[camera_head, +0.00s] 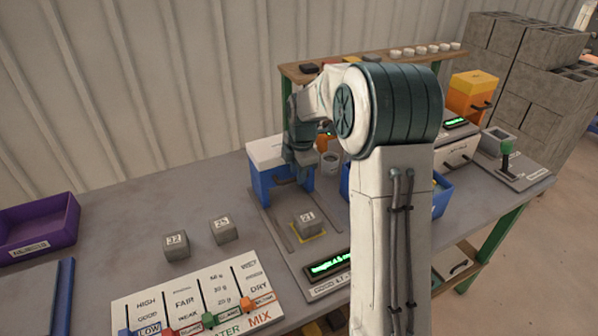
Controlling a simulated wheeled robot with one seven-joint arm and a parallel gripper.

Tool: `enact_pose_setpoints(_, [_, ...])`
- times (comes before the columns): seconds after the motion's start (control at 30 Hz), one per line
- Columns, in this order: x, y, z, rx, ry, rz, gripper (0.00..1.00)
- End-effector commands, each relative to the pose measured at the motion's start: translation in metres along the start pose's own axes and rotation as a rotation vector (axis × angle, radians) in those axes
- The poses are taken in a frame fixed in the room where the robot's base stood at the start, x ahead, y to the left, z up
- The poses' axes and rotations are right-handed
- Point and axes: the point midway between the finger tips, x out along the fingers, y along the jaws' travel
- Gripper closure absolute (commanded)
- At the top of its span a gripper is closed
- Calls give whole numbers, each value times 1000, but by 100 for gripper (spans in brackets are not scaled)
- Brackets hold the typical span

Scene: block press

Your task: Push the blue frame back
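The blue frame (262,188), with a white top, stands on the press base toward the back of the grey table. A dark handle shows on its front. My gripper (303,172) points down at the frame's front right and hides part of it. I cannot tell whether they touch. The fingers are small and dark, so their opening is unclear. A grey block marked 21 (306,224) sits on a yellow-outlined square in front of the frame, between two slots or rails.
Two grey blocks (176,246) (223,230) stand left of the press. A slider panel (190,300) lies at the front and a purple tray (40,222) at the far left. A lit green display (328,265) is in front of the press. My arm hides part of the blue bin (441,195) at right.

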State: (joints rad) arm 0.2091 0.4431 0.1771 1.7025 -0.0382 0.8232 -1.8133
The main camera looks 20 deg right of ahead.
Motion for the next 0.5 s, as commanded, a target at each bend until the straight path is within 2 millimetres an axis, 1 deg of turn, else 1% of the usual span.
enact_pose_setpoints(0.33, [0, 0, 1, 1, 0, -1, 66])
enact_pose_setpoints(0.43, [-7, 0, 1, 2, -1, 1, 66])
enact_pose_setpoints(0.5, [-17, 0, 1, 2, -1, 2, 66])
